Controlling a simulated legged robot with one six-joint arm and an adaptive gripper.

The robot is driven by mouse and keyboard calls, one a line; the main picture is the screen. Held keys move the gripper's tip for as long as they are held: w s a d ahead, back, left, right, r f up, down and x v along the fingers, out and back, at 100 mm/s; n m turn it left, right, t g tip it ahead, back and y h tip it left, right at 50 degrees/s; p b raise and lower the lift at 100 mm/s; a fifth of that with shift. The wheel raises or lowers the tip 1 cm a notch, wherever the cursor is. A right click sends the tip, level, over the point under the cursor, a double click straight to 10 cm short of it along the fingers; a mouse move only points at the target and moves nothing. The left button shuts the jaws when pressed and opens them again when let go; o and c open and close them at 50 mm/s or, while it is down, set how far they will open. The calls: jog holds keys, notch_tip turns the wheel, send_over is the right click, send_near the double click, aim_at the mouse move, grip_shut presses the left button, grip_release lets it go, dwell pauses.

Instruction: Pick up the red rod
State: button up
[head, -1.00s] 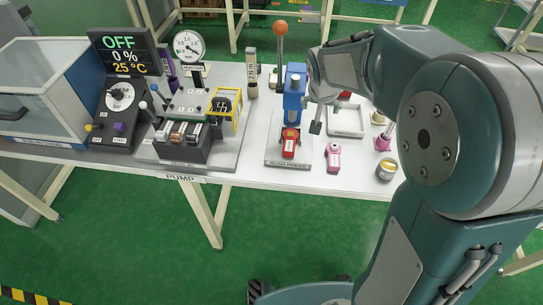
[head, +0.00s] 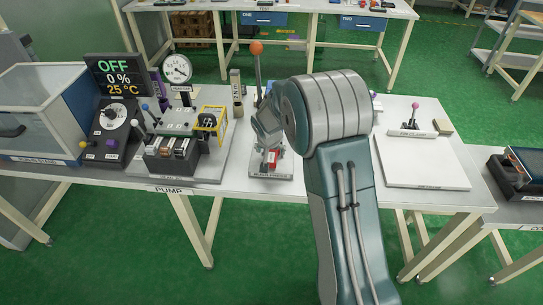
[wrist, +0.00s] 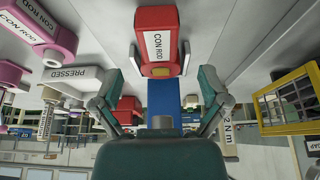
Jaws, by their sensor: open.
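The red rod (wrist: 156,40), labelled CON ROD, is at the top middle of the wrist view, which looks upside down. It also shows in the head view (head: 272,157), on the press base, partly covered by my arm. My gripper (wrist: 160,57) is open, with one grey fingertip on either side of the rod's near end. I cannot tell whether the fingertips touch it. In the head view my gripper is mostly hidden behind my arm.
A blue press column (wrist: 161,96) stands close behind the rod. A pink rod (wrist: 30,32) lies to one side, and a yellow frame (wrist: 289,98) is on the other. A tall lever with an orange ball (head: 256,48) rises nearby. The white board (head: 425,170) at right looks clear.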

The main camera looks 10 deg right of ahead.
aim_at(271, 155)
jog(key=x, duration=0.4)
jog(key=shift+s+f, duration=0.1)
jog(key=shift+f, duration=0.05)
grip_shut()
